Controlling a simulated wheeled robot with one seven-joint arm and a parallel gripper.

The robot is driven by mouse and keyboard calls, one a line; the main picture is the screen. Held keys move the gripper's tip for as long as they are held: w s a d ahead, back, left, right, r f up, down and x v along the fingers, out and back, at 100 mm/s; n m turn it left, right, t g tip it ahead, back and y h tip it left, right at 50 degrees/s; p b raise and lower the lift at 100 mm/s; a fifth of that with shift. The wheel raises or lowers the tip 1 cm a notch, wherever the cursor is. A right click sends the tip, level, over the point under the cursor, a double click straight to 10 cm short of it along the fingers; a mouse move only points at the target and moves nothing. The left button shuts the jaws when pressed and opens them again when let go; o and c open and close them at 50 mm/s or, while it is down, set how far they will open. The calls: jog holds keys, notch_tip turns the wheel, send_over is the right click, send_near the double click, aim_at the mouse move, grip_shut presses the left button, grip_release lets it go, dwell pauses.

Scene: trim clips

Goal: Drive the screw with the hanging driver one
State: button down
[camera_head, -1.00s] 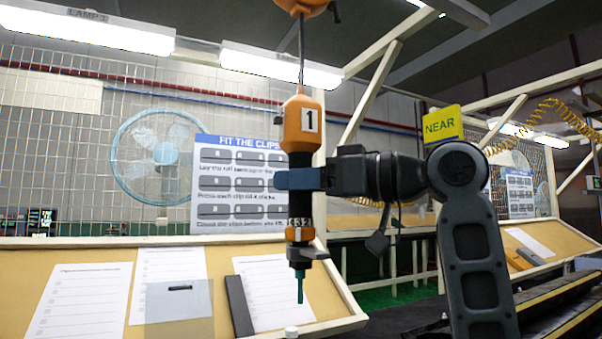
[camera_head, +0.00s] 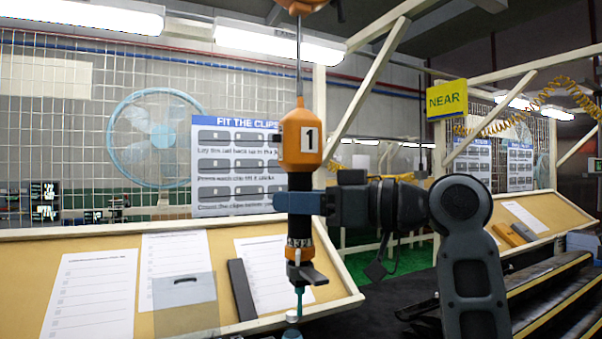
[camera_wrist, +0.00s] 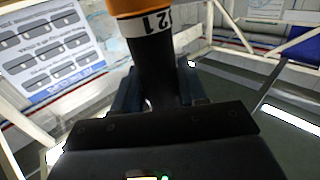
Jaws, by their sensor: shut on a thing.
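The hanging driver (camera_head: 300,140) has an orange top marked 1 and a black body, and hangs upright from a thin cable. My gripper (camera_head: 298,203) is shut on its black body, with a blue finger across it. The wrist view also shows the driver's black body (camera_wrist: 152,70) between the fingers. The driver's thin teal bit (camera_head: 299,300) points down. Just under it is a small pale round piece (camera_head: 292,334) at the bottom edge. I cannot tell whether this is the screw or whether the bit touches it.
A tan sloped board (camera_head: 25,300) with paper sheets and a dark bar (camera_head: 241,290) lies behind and left. A wire mesh wall with a fan (camera_head: 155,137) and a clip poster (camera_head: 225,165) stands behind. A yellow NEAR sign (camera_head: 447,99) is right of the driver.

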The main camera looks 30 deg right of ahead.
jog(key=w+a+m+t+h, duration=0.2)
jog(key=w+a+h, duration=0.1)
jog(key=a, duration=0.4)
jog(key=w+a+m+t+h, duration=0.1)
jog(key=w+a+m+h, duration=0.2)
jog(key=a, duration=0.5)
notch_tip(320, 180, down, 22)
jog(key=b, duration=0.3)
jog(key=shift+w+d+r, duration=0.15)
jog(key=shift+d+r, duration=0.05)
jog(key=shift+d, duration=0.05)
dwell(1.0)
jog(key=shift+f+b, duration=0.25)
jog(key=shift+b, duration=0.05)
dwell(0.9)
jog(key=shift+r, duration=0.1)
jog(key=shift+r+p, duration=2.1)
jog(key=shift+r, duration=1)
